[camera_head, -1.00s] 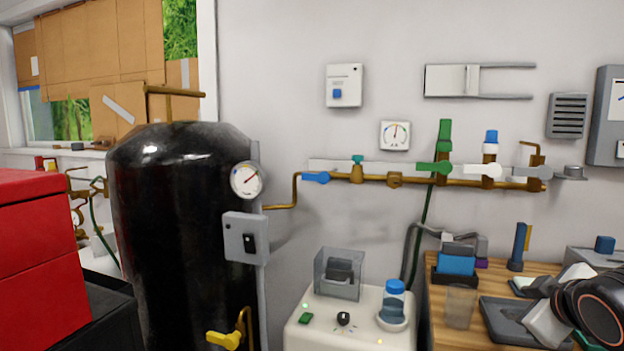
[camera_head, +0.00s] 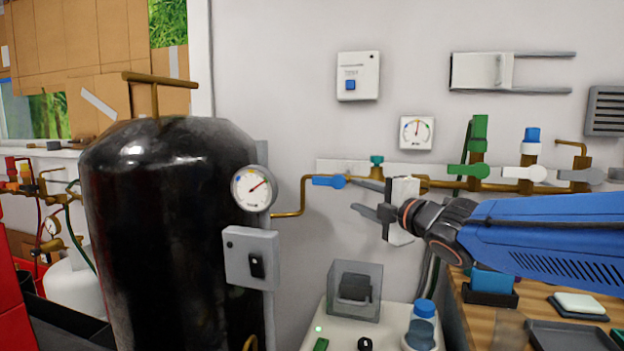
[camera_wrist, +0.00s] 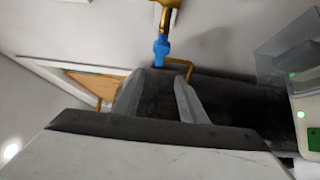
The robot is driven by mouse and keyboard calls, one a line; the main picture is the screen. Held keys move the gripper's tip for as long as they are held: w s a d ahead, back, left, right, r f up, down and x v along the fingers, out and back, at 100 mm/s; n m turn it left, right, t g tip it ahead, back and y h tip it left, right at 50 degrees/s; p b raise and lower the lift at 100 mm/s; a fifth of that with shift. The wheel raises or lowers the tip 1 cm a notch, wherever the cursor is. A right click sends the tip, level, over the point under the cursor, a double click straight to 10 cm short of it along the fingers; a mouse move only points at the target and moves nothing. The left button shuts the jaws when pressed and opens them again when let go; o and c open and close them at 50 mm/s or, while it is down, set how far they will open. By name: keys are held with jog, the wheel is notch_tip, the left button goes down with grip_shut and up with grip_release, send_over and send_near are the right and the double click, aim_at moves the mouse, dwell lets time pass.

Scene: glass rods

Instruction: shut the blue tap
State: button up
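The blue tap (camera_head: 328,181) is a flat blue lever on the brass pipe, left of a green-topped valve. Its lever lies level, along the pipe. My gripper (camera_head: 356,195) is in front of the pipe, just right of and slightly below the blue lever, with its fingers pointing left. The fingers are apart and nothing is between them. In the wrist view the blue tap (camera_wrist: 161,50) shows just beyond the fingertips of my gripper (camera_wrist: 159,80), roughly centred between them. My gripper hides part of the pipe to the right of the tap.
A black tank (camera_head: 170,230) with a gauge (camera_head: 252,187) and grey switch box (camera_head: 251,258) stands left of the tap. Green (camera_head: 468,171) and white (camera_head: 525,174) levers sit farther right on the pipe. A white machine (camera_head: 335,325) with a clear box stands below.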

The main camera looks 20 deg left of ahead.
aim_at(324, 182)
jog(key=x, duration=1.7)
jog(key=shift+w+a, duration=0.2)
jog(key=shift+a, duration=0.15)
grip_shut()
